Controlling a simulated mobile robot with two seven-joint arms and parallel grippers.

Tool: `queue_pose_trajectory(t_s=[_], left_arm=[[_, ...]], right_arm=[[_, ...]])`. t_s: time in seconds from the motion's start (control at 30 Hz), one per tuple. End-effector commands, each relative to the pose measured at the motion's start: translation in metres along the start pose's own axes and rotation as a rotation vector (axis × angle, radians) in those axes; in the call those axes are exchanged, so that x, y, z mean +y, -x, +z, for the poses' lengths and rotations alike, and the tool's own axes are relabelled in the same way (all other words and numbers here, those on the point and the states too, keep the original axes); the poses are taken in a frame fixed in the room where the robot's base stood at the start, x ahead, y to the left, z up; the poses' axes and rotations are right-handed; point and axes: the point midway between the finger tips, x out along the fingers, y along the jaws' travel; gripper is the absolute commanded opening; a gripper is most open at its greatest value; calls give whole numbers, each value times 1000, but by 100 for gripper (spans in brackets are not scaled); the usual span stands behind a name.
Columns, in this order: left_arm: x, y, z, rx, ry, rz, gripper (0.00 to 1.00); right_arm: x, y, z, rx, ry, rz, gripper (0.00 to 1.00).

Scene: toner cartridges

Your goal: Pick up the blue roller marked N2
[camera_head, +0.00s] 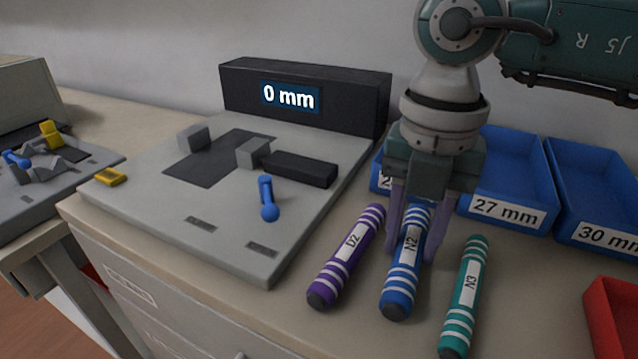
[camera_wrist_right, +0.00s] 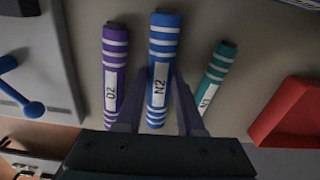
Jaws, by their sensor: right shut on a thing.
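The blue roller marked N2 (camera_head: 402,280) has white stripes and a white label. It is the middle one of three rollers on the counter's right side and also shows in the right wrist view (camera_wrist_right: 163,45). My right gripper (camera_head: 410,245) comes down from above and is shut on the blue roller, one finger on each side near its label. In the right wrist view its fingers (camera_wrist_right: 160,105) flank the roller. I cannot tell whether the roller is clear of the counter. My left gripper is not in view.
A purple roller D2 (camera_head: 347,255) lies close on the left, a teal roller N3 (camera_head: 465,300) on the right. Blue bins (camera_head: 505,170) stand behind, a red bin (camera_head: 612,325) at right. A grey gauge (camera_head: 150,190) reading "0 mm" stands left.

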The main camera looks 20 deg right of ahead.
Motion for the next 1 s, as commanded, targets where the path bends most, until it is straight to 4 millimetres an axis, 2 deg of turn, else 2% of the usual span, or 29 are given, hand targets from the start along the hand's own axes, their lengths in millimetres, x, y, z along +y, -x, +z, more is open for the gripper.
queue_pose_trajectory(t_s=[0.03, 0.23, 0.73, 0.87, 1.0], left_arm=[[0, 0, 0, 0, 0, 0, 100], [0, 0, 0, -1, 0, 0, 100], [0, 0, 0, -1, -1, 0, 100], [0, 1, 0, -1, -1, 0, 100], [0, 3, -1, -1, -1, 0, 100]], right_arm=[[0, 0, 0, 0, 0, 0, 21], [0, 0, 0, 0, 0, 0, 0], [0, 4, 0, 0, 0, 2, 0], [1, 15, 0, -1, 0, 2, 0], [1, 42, 1, -4, 1, 5, 0]])
